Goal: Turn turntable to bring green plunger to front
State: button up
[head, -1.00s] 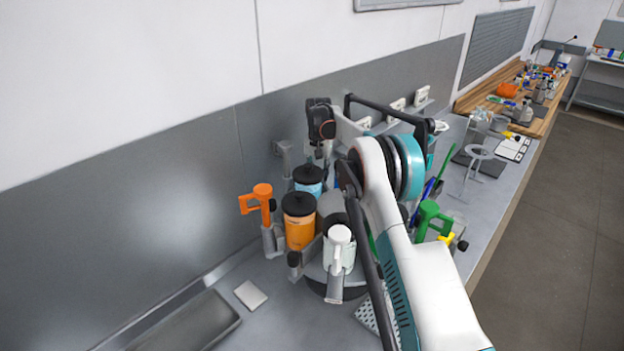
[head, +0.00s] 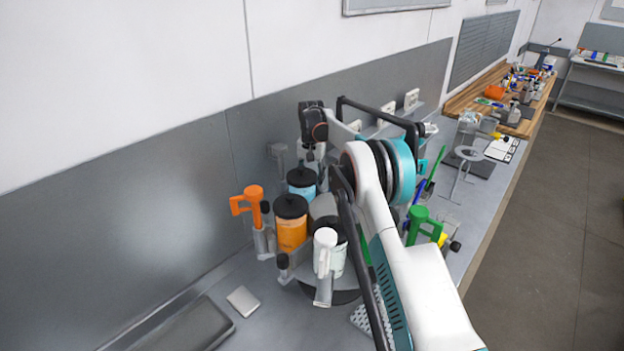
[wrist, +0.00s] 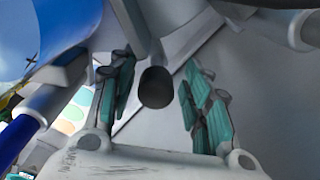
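The turntable (head: 345,296) stands on the bench in the head view, largely hidden by drums and my arm. The green plunger handle (head: 422,226) is on its right side, right of my arm. The white plunger (head: 325,250) is at the near side, the orange plunger (head: 250,205) at the left. An orange drum (head: 292,232) and a blue drum (head: 301,182) with black lids stand between. In the wrist view my gripper (wrist: 162,100) has its teal-padded fingers apart. A dark rounded knob (wrist: 156,88) shows between them; contact cannot be told. The fingers are hard to make out in the head view.
The wall stands close behind the turntable. A grey tray (head: 185,330) and a small pale block (head: 243,300) lie at the front left. A ring stand (head: 467,160) and a dark plate (head: 482,165) are farther right.

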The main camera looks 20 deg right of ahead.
jog(key=shift+d, duration=0.15)
jog(key=shift+r, duration=0.15)
notch_tip(320, 180, up, 12)
jog(key=shift+f, duration=0.15)
dwell(0.4)
